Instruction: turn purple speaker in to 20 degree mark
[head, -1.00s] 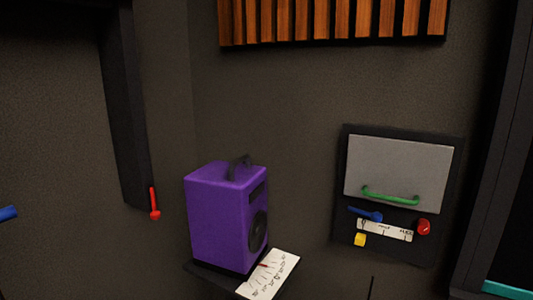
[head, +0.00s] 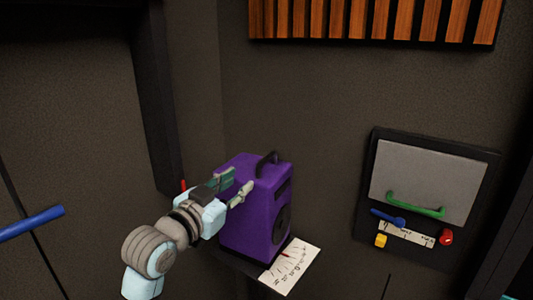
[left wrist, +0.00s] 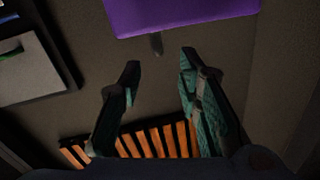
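The purple speaker (head: 250,224) stands upright on a dark shelf (head: 232,260), with a dark handle (head: 266,162) on top and a round driver on its right face. A white scale card (head: 293,268) with dark marks lies at its front, and a small red pointer (head: 285,254) shows there; the mark it meets is too small to read. My left gripper (head: 241,179) is at the speaker's upper left side, fingers apart. In the left wrist view my gripper (left wrist: 160,60) is open and empty, with the speaker (left wrist: 180,15) beyond its fingertips. Contact cannot be told. My right gripper is out of view.
A wall panel (head: 482,165) at right carries a grey flap with a green handle (head: 415,206), a blue lever, a yellow block and a red knob. Wooden slats (head: 375,20) hang above. A blue bar (head: 32,223) is at far left. Wall between speaker and panel is clear.

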